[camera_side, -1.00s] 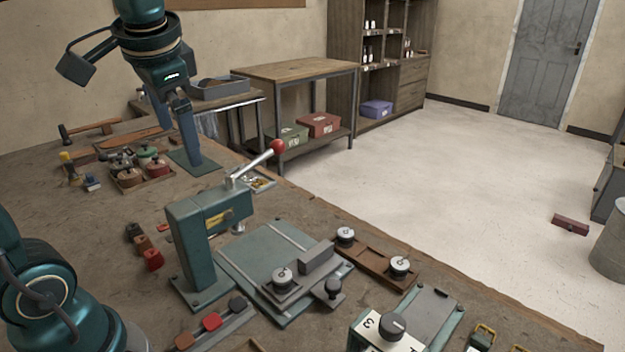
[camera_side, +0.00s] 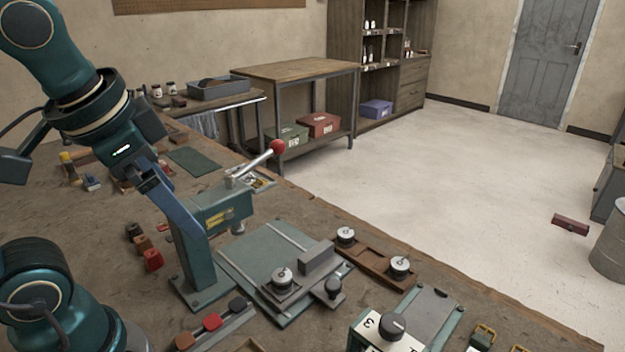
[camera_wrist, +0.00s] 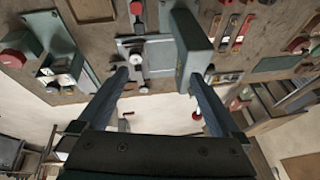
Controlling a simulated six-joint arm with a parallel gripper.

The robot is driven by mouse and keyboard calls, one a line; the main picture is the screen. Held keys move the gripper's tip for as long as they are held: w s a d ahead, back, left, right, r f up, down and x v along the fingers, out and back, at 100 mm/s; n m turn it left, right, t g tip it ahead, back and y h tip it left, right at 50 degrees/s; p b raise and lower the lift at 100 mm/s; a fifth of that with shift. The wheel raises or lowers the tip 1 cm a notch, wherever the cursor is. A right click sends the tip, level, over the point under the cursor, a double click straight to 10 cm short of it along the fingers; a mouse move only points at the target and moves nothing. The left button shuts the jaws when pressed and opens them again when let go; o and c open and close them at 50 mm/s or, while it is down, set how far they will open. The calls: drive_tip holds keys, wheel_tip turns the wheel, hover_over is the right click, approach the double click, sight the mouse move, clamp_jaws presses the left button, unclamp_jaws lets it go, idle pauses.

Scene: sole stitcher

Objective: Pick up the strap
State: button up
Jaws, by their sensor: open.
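My gripper (camera_side: 197,232) is in front of the green lever press (camera_side: 220,212), far to the left of the buckles, and covers part of the press. In the wrist view my gripper (camera_wrist: 160,76) has its two fingers wide apart with nothing between them. I cannot make out the strap there.
A green plate with a grey block (camera_side: 316,256) and dial knobs stands right of the press. A numbered box with a black knob (camera_side: 392,326) stands left of the buckles. The press lever has a red ball (camera_side: 277,146). Small coloured blocks (camera_side: 153,260) lie left of the press.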

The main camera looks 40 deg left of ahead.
drive_tip(key=shift+n+t+h, duration=0.4)
drive_tip(key=shift+h, duration=0.2)
drive_tip(key=f, duration=0.1)
drive_tip(key=d+f, duration=0.1)
drive_tip(key=f, duration=0.1)
drive_tip(key=s+d+f, duration=0.1)
drive_tip(key=f, duration=0.1)
drive_tip(key=shift+d, duration=0.2)
drive_tip(key=shift+w+d+f, duration=0.15)
drive_tip(key=shift+f, duration=0.1)
drive_tip(key=shift+c, duration=1.2)
drive_tip(key=shift+w+r+n, duration=0.2)
drive_tip(key=shift+w+n, duration=0.1)
drive_tip(key=c, duration=0.6)
